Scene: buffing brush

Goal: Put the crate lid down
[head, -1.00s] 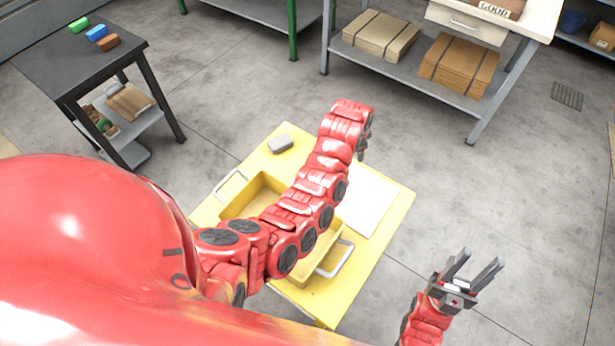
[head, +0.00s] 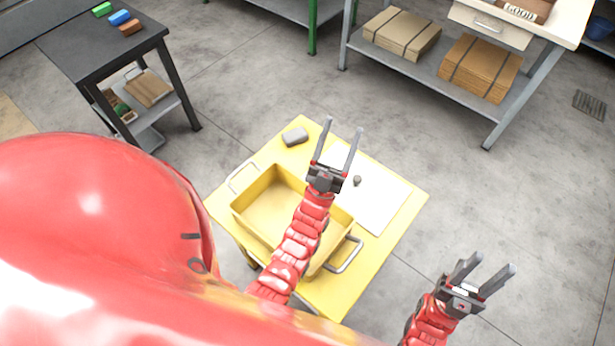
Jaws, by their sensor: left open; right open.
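The yellow crate (head: 248,222) stands open on a yellow table (head: 398,226), with a metal handle at each end. A flat white panel with a small dark knob (head: 357,181), which looks like the crate lid (head: 376,206), lies on the table to the right of the crate. My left gripper (head: 343,126) is open and empty, above the panel's left edge in the picture; its arm crosses over the crate and hides part of it. My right gripper (head: 493,262) is open and empty, to the right of the table over the floor.
A small grey block (head: 295,136) sits at the table's far corner. A dark side table (head: 82,42) with coloured blocks stands at the upper left. A workbench (head: 430,72) with cardboard stacks stands at the upper right. Floor right of the table is clear.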

